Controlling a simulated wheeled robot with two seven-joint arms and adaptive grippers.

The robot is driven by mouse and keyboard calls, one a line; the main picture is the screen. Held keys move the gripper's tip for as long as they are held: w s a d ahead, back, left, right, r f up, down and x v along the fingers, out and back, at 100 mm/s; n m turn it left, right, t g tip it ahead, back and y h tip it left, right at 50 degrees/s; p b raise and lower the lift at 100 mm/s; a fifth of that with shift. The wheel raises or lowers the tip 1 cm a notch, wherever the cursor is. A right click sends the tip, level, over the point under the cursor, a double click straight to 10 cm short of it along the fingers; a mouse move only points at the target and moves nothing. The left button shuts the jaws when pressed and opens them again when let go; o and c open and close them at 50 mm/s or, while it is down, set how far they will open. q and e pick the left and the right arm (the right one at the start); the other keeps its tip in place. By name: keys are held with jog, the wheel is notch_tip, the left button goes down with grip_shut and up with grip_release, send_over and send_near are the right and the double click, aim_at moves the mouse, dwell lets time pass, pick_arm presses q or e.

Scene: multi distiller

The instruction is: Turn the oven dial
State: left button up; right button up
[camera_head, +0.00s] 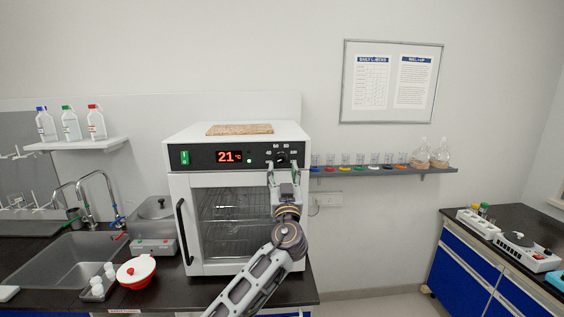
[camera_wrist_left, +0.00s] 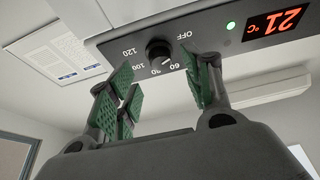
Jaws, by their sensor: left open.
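The oven (camera_head: 236,215) is a white box on the dark counter, with a black control strip and a red display (camera_head: 229,156) reading 21 °C. The round black dial (camera_head: 282,160) is at the right of the strip. In the left wrist view the dial (camera_wrist_left: 158,51) shows with marks OFF, 60, 80, 100 and 120 around it. My left gripper (camera_head: 280,170) is open just in front of and below the dial. In the left wrist view the green-padded fingers of my left gripper (camera_wrist_left: 160,88) stand apart, either side of the dial, and no contact shows. My right gripper is in neither view.
A wall shelf (camera_head: 430,171) with small dishes and flasks runs right of the oven. A brown slab (camera_head: 239,129) lies on the oven top.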

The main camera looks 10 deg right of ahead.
aim_at(282, 161)
pick_arm(q)
jog(key=shift+p+x, duration=0.65)
jog(key=shift+x, duration=1.65)
jog(key=shift+s, duration=0.1)
jog(key=c, duration=1)
jog(key=shift+c, duration=0.2)
